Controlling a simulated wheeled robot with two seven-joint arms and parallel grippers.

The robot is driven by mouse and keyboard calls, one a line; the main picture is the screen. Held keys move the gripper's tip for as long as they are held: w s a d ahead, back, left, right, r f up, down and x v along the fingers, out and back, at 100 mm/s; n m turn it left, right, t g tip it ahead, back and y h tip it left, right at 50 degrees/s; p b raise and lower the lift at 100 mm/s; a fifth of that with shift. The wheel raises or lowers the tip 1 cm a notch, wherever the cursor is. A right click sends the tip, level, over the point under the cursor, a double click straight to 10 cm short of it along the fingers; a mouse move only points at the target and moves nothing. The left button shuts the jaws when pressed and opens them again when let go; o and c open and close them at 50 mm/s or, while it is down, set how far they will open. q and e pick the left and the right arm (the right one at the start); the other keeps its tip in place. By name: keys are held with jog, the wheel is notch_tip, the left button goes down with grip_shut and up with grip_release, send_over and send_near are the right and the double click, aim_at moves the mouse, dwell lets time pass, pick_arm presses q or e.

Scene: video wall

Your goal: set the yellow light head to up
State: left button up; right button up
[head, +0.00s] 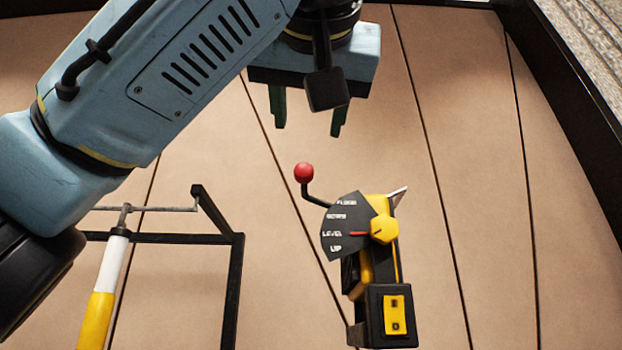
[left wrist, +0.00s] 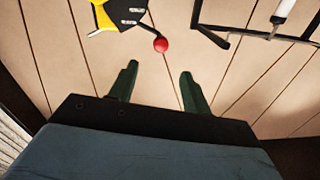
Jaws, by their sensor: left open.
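The yellow light head (head: 383,229) sits on a black post. A bent black lever with a red ball (head: 304,173) sticks out to the upper left. My left gripper (head: 309,128) is open and empty, above the ball in the head view and apart from it. In the left wrist view the red ball (left wrist: 161,45) lies just beyond and between the open fingertips (left wrist: 159,72), with part of the light head (left wrist: 104,18) at the top edge. My right gripper is not in view.
A black frame (head: 233,285) with a thin rod stands left of the light head. A white and yellow pole (head: 105,280) hangs from that rod. The panelled floor (head: 470,200) right of the light head is clear. A dark edge (head: 570,90) runs along the right.

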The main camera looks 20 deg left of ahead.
aim_at(305, 168)
pick_arm(q)
jog(key=p+x, duration=0.6)
jog(key=x, duration=0.5)
jog(key=shift+w+a, duration=0.35)
jog(key=shift+w, duration=0.3)
grip_shut()
jog(key=shift+w+f, duration=0.1)
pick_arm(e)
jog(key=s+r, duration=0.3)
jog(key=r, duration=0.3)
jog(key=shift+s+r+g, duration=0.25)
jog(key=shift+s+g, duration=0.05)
